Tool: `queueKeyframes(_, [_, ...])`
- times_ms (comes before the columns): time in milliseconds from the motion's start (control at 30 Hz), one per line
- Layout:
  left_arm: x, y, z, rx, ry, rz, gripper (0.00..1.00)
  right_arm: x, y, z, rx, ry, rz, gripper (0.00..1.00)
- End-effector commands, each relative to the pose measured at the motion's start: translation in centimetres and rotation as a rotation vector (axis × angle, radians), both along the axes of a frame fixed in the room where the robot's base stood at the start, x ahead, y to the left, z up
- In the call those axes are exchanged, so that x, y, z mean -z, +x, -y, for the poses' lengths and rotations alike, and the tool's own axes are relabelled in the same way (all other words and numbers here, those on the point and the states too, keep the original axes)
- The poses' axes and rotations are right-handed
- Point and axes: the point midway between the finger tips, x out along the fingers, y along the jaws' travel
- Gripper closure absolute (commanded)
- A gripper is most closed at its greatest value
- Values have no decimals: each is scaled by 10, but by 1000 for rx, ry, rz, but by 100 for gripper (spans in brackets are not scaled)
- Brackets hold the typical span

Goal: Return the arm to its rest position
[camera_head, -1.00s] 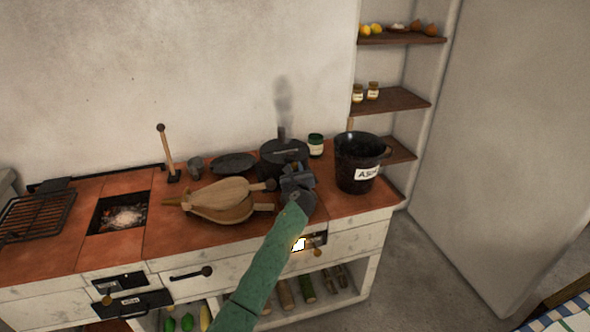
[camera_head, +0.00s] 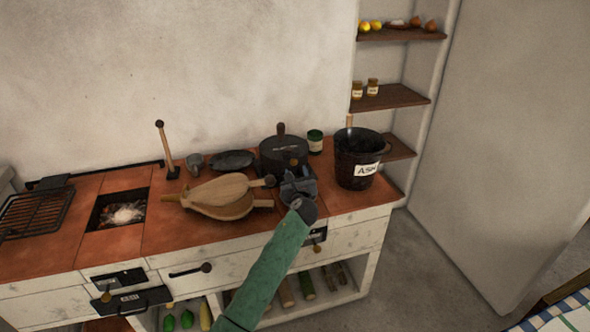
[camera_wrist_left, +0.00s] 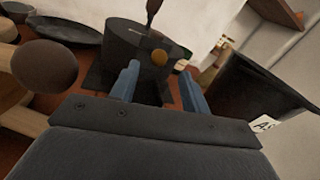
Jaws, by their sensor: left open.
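My left gripper (camera_head: 301,172) is above the front of the counter, just in front of the black lidded pot (camera_head: 283,155). In the left wrist view its two blue fingers (camera_wrist_left: 163,88) are spread apart with nothing held between them. The pot also shows in the left wrist view (camera_wrist_left: 125,42), beyond the fingers, with a knob upright on its lid. My green left arm (camera_head: 265,275) reaches in from the bottom of the head view. My right gripper is in neither view.
Wooden bellows (camera_head: 220,195) lie left of the gripper, and the black ash bucket (camera_head: 358,165) stands close on its right. A green jar (camera_head: 315,141) is behind. An open fire hole (camera_head: 120,211) with embers and a grill (camera_head: 35,212) are farther left. Shelves (camera_head: 390,97) stand at the back right.

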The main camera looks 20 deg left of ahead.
Motion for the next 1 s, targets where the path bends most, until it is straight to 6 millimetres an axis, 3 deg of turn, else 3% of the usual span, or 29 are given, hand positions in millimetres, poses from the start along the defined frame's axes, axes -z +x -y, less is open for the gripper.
queueKeyframes(200, [0,-16,6,0,0,0,54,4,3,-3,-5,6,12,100])
queueKeyframes(667, [-1,-18,7,0,-40,18,54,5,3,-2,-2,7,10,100])
queueKeyframes(833, [4,-20,1,-35,-246,85,54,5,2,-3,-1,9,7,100])
queueKeyframes(1000, [17,-27,-7,-120,-599,163,54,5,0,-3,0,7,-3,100])
